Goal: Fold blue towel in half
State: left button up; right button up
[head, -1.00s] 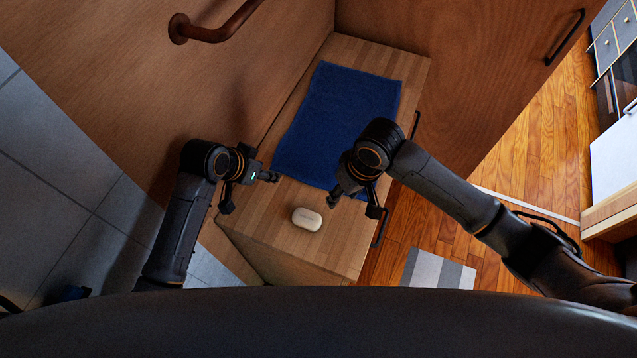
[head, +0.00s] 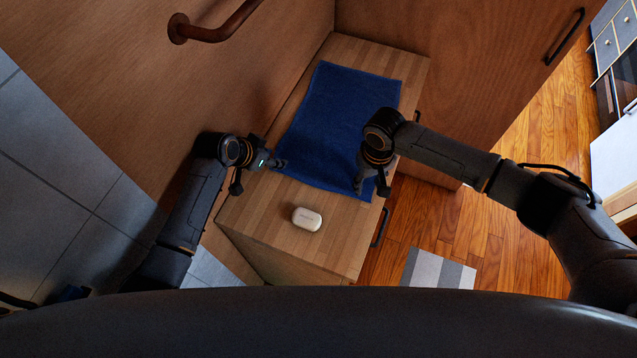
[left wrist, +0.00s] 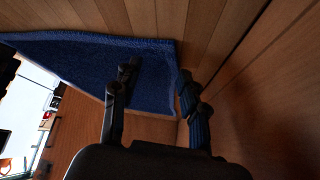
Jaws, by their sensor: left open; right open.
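The blue towel (head: 338,118) lies spread flat on the wooden counter top, its near edge facing me. My left gripper (head: 262,178) is open at the towel's near left corner. In the left wrist view the towel (left wrist: 75,58) shows beyond the open fingers (left wrist: 158,88), with one finger in front of the towel and the other by its edge. I cannot tell whether they touch it. My right gripper (head: 370,188) is open over the near right corner of the towel and hides part of that corner.
A white soap bar or small case (head: 307,219) sits on the bare near part of the wooden counter (head: 270,222). A wooden wall with a brown rail (head: 215,32) rises at the left. A dark handle (head: 380,228) juts from the counter's right side.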

pick_arm(q)
jog(key=shift+f, duration=0.5)
pick_arm(e)
jog(key=shift+f, duration=0.45)
pick_arm(q)
jog(key=shift+f, duration=0.1)
pick_arm(e)
jog(key=shift+f, duration=0.1)
pick_arm(q)
jog(key=shift+f, duration=0.15)
pick_arm(e)
jog(key=shift+f, duration=0.15)
pick_arm(q)
jog(key=shift+f, duration=0.1)
pick_arm(e)
jog(key=shift+s, duration=0.1)
pick_arm(q)
jog(key=shift+s, duration=0.1)
grip_shut()
pick_arm(e)
jog(key=shift+f, duration=0.15)
grip_shut()
pick_arm(q)
jog(key=shift+a+f, duration=0.1)
pick_arm(e)
jog(key=shift+d, duration=0.1)
jog(key=shift+s, duration=0.1)
